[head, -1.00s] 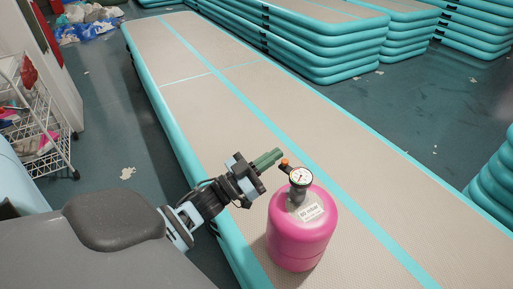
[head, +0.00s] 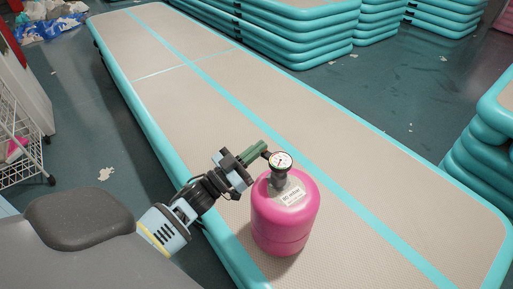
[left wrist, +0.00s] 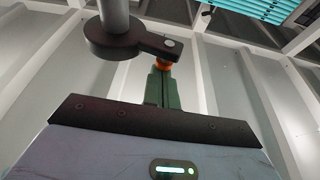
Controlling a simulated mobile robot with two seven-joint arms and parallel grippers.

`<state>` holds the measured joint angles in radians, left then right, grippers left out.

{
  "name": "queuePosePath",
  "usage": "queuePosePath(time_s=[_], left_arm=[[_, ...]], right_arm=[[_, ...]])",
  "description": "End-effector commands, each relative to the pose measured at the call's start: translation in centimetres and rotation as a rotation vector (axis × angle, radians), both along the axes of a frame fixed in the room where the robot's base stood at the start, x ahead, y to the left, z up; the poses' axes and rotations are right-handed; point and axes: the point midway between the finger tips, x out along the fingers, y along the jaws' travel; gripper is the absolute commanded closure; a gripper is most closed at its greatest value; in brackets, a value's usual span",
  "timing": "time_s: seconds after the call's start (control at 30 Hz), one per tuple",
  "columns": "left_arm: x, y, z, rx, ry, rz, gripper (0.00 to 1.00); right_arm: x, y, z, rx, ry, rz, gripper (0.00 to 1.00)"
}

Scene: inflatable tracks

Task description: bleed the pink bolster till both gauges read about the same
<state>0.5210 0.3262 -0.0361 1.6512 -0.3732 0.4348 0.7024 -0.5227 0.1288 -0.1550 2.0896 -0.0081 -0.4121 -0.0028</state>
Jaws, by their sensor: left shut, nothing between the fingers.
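The pink bolster (head: 285,218) stands upright on the beige track, with a white label on its shoulder. A round white-faced gauge (head: 281,160) sits on its top fitting; its reading is too small to make out. My left gripper (head: 262,147) is shut and empty, its green fingertips right beside the gauge's side arm. In the left wrist view the shut fingers (left wrist: 163,88) point at an orange button (left wrist: 163,65) under the dark valve arm (left wrist: 145,45). Fingertips and button look close to touching; I cannot tell whether they press. No second gauge shows. My right gripper is not in view.
The long beige track (head: 200,100) with turquoise edges lies under the bolster, mostly clear. Stacked turquoise tracks (head: 285,35) stand behind, and another stack (head: 485,150) at right. A white wire rack (head: 20,150) stands at left.

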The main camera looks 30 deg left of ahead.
Motion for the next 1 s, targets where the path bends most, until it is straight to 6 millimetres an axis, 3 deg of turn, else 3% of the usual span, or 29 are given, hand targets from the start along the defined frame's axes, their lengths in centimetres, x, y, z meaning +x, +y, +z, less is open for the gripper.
queuePosePath(time_s=[0.17,1.0], left_arm=[[0.0,0.0,-2.2,0.000,0.005,0.000,1.00],[-0.1,-0.1,-2.4,0.001,0.012,0.000,1.00]], right_arm=[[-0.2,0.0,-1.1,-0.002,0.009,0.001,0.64],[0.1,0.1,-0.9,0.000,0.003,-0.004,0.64]])
